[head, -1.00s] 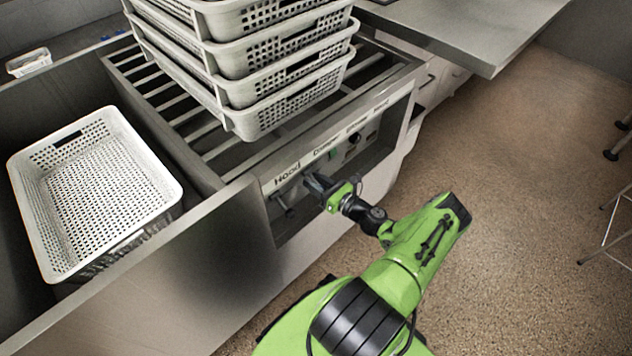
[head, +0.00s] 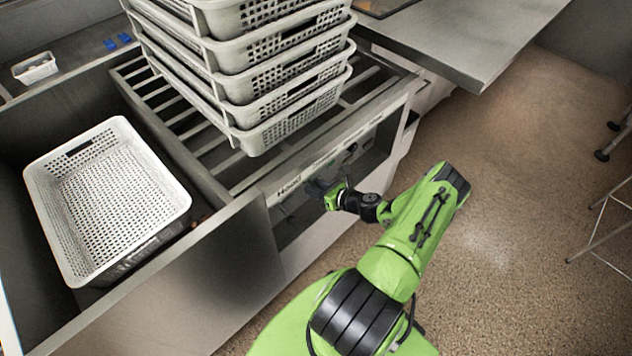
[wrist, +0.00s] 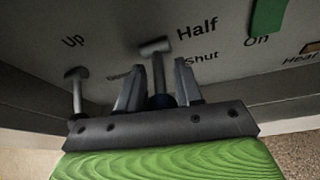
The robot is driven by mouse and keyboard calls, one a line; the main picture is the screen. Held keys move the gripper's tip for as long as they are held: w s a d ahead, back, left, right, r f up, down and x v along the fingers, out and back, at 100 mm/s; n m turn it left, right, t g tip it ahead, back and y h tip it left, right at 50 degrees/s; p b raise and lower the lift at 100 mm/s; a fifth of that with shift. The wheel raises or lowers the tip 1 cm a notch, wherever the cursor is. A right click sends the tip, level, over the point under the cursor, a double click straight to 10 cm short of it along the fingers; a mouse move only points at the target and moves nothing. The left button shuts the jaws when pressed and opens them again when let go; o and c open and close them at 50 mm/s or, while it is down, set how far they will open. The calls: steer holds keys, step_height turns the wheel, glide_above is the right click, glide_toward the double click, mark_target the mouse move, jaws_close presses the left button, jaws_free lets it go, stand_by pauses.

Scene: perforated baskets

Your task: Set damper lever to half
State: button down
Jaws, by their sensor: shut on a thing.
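The damper lever (wrist: 157,72) shows in the wrist view as a grey crosspiece and stem with a dark end, beside the printed words "Half" and "Shut". My gripper (wrist: 169,78) is shut on the lever, with its dark fingers on either side of the stem. The fingers partly hide the stem and a label at left. In the head view my gripper (head: 318,187) is at the front control panel (head: 291,188), under the slatted top. The lever itself is too dark and small to make out there.
A second lever (wrist: 77,88) stands left of my gripper, below the word "Up". A green part (wrist: 268,15) is at upper right. Stacked perforated baskets (head: 290,108) stand on the slats above the panel. Another basket (head: 62,248) sits at left. Open floor lies right.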

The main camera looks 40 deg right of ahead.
steer(key=shift+r+g+p, duration=0.35)
steer(key=shift+g+p, duration=0.15)
steer(key=shift+p, duration=0.2)
steer(key=shift+f, duration=0.1)
steer(key=c, duration=0.9)
jaws_free()
steer(key=shift+o, duration=0.2)
steer(key=p+v, duration=0.3)
steer(key=v, duration=1.2)
steer(key=shift+s+r, duration=0.25)
steer(key=shift+r, duration=0.15)
